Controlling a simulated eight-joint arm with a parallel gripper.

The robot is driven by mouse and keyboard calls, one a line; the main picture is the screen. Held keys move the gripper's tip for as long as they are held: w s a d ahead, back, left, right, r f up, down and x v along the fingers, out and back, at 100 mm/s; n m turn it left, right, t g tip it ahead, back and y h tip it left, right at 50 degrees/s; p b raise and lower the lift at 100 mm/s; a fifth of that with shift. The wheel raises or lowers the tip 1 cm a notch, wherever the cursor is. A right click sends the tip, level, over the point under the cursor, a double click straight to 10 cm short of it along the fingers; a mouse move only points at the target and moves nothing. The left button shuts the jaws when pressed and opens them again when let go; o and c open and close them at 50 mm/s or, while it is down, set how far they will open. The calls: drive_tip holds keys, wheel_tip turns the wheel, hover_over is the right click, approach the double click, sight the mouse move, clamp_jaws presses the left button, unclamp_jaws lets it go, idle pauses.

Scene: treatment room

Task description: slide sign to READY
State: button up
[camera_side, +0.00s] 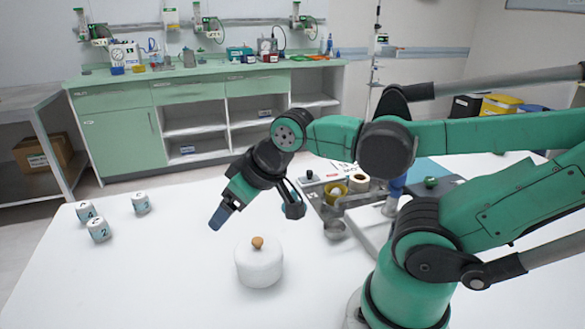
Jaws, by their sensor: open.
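A white lidded jar (259,266) with a wooden knob stands below the gripper. Several lettered cubes (99,229) sit at the left. The left front table is clear.

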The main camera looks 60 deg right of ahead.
idle(0.4)
drive_tip(key=shift+c, duration=1.1)
drive_tip(key=shift+w+d+r, duration=0.1)
drive_tip(key=shift+d, duration=0.1)
drive_tip(key=shift+c, duration=0.4)
drive_tip(key=m+g, duration=0.7)
drive_tip(key=m, duration=1.1)
hover_over(310, 171)
drive_tip(key=f, duration=0.5)
drive_tip(key=shift+w+a+f, duration=0.2)
drive_tip(key=shift+f, duration=0.05)
drive_tip(key=shift+s+d+f, duration=0.15)
drive_tip(key=shift+d+f, duration=0.05)
drive_tip(key=shift+f, duration=2.75)
clamp_jaws()
